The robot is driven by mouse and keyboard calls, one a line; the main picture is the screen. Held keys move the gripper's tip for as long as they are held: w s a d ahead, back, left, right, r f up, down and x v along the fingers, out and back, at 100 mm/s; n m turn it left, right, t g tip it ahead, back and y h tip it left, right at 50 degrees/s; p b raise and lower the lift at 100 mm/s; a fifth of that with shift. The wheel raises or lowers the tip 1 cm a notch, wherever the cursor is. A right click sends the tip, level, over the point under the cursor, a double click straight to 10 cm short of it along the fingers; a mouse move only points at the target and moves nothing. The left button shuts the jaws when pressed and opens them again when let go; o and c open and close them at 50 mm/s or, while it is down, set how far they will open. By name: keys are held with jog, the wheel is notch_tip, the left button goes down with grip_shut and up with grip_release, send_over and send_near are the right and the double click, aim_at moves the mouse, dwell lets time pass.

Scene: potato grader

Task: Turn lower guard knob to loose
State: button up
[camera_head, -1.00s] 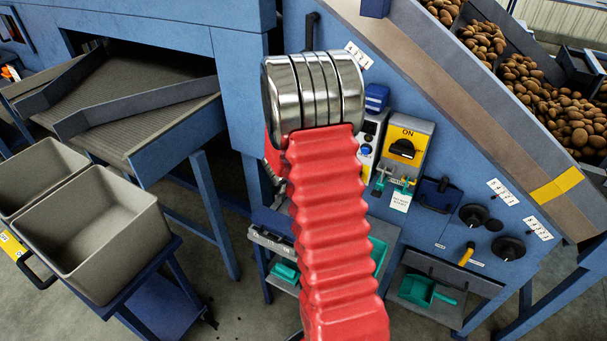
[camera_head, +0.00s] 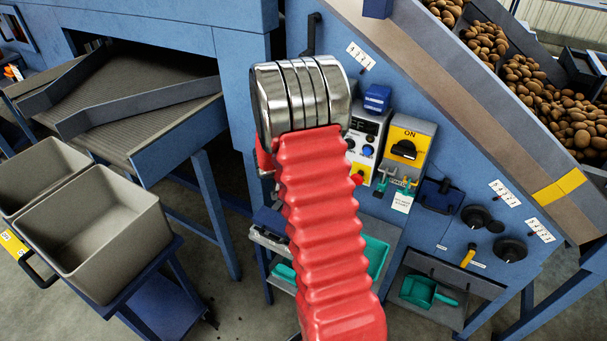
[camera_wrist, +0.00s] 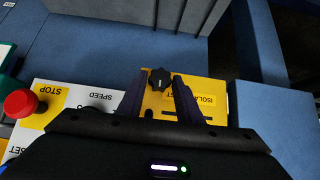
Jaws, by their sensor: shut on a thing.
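In the wrist view a black star-shaped knob (camera_wrist: 159,79) stands in front of a yellow panel (camera_wrist: 213,101) with partly covered lettering. My gripper (camera_wrist: 160,86) has its two dark fingers on either side of this knob and is shut on it. I cannot read any loose or tight mark beside the knob. In the head view my red-sleeved arm with its metal rings hides the gripper and the knob.
A red stop button (camera_wrist: 20,103) sits left of the fingers in the wrist view. In the head view, the isolator switch (camera_head: 403,149), two black handwheels (camera_head: 509,249) and a blue lockbox (camera_head: 438,195) are right of my arm. Grey bins (camera_head: 97,238) stand at left.

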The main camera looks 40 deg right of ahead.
jog(key=shift+s+d+f, duration=0.1)
jog(key=shift+s+f, duration=0.15)
jog(key=shift+s, duration=0.1)
jog(key=o, duration=0.8)
jog(key=shift+c, duration=0.2)
jog(key=shift+o, duration=1.4)
jog(key=shift+w+r, duration=0.15)
jog(key=shift+w, duration=0.1)
jog(key=shift+r, duration=0.15)
jog(key=v, duration=1.3)
jog(key=shift+a, duration=0.25)
jog(key=shift+r, duration=0.15)
